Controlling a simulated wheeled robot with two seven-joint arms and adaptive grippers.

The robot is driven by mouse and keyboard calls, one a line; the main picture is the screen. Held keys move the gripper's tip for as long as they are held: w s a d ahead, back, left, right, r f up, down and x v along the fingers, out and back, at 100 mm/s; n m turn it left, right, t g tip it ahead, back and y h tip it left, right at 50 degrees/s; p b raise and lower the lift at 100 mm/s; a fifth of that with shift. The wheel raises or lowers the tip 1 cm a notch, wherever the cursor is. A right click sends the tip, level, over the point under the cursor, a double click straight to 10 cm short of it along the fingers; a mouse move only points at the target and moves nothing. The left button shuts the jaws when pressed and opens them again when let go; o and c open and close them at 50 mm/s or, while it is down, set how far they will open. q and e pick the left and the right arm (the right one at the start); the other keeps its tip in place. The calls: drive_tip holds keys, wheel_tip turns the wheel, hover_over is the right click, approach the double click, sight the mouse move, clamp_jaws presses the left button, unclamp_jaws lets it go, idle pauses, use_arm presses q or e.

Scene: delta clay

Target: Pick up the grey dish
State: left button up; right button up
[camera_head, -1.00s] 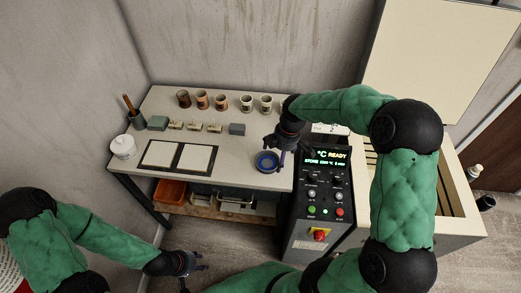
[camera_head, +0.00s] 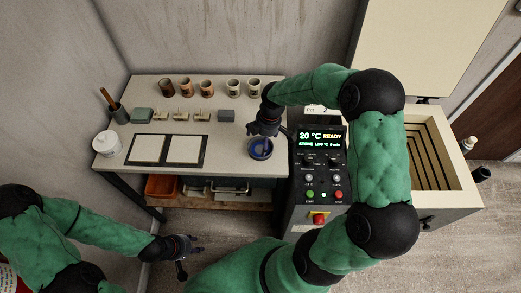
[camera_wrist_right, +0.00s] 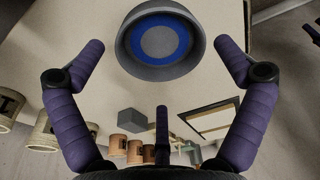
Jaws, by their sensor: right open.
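The grey dish (camera_head: 260,149) sits on the pale worktable near its front right corner. It is round, with a blue ring inside, as the right wrist view (camera_wrist_right: 129,54) shows. My right gripper (camera_head: 265,135) is open just above and behind the dish in the head view. In the right wrist view the dish lies between and beyond the spread purple fingers, with no visible contact. My left gripper (camera_head: 192,254) is open and empty, low in front of the table. Part of the dish is hidden by my right gripper in the head view.
A control panel (camera_head: 321,160) stands close right of the dish, beside an open kiln (camera_head: 463,198).

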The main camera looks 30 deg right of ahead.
sight(260, 150)
drive_tip(key=f, duration=0.2)
drive_tip(key=f+b, duration=0.1)
drive_tip(key=f, duration=0.1)
drive_tip(key=shift+w+a, duration=0.15)
drive_tip(key=shift+a, duration=0.15)
drive_tip(key=shift+r, duration=0.1)
drive_tip(key=shift+c, duration=0.3)
drive_tip(key=c, duration=0.8)
drive_tip(key=shift+c, duration=0.2)
drive_tip(key=shift+r, duration=0.1)
